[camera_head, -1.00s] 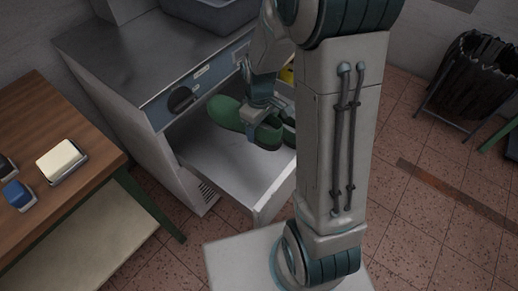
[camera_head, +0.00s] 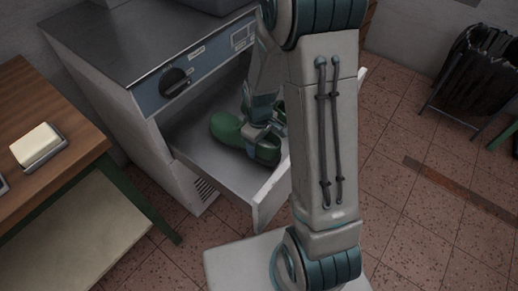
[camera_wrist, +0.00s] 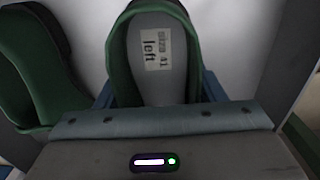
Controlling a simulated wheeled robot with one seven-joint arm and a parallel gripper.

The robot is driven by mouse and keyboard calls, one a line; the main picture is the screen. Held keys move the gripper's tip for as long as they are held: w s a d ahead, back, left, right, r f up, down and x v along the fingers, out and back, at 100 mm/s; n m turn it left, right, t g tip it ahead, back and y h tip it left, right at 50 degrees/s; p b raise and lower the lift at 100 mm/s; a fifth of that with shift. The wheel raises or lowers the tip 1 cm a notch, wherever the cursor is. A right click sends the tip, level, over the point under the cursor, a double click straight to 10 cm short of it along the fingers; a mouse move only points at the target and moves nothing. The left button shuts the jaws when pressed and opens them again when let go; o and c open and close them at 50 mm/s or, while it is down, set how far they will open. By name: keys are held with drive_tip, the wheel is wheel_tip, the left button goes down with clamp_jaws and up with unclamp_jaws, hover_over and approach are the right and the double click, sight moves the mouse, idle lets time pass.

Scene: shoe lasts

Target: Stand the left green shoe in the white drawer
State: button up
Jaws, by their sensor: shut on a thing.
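The left green shoe (camera_head: 228,129) lies low in the white drawer (camera_head: 202,168), its rounded toe pointing left in the head view. In the wrist view the left shoe (camera_wrist: 157,75) shows its pale insole with a "left" label. My gripper (camera_head: 262,132) is shut on this shoe, with blue fingers at both sides of it. Another green shoe (camera_wrist: 38,70) is beside it, at the left of the wrist view; in the head view my arm mostly hides it. I cannot tell whether the held shoe's sole touches the drawer floor.
The drawer is pulled out of a grey cabinet (camera_head: 110,45) with a dark knob (camera_head: 174,80). A drawer wall (camera_wrist: 292,60) is close at the right in the wrist view. A wooden table (camera_head: 70,125) stands left, and a black bin (camera_head: 475,75) at the far right.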

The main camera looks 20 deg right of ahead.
wheel_tip(320, 180, down, 3)
drive_tip(key=shift+f+b, duration=0.2)
drive_tip(key=shift+b, duration=0.15)
drive_tip(key=shift+r, duration=0.1)
drive_tip(key=o, duration=1.3)
drive_tip(key=shift+c, duration=0.2)
wheel_tip(320, 180, up, 12)
drive_tip(key=p, duration=0.3)
drive_tip(key=s+r+m+t, duration=0.1)
drive_tip(key=s+r+m, duration=0.6)
drive_tip(key=s+r, duration=0.5)
drive_tip(key=shift+s+t, duration=0.4)
drive_tip(key=shift+s, duration=0.55)
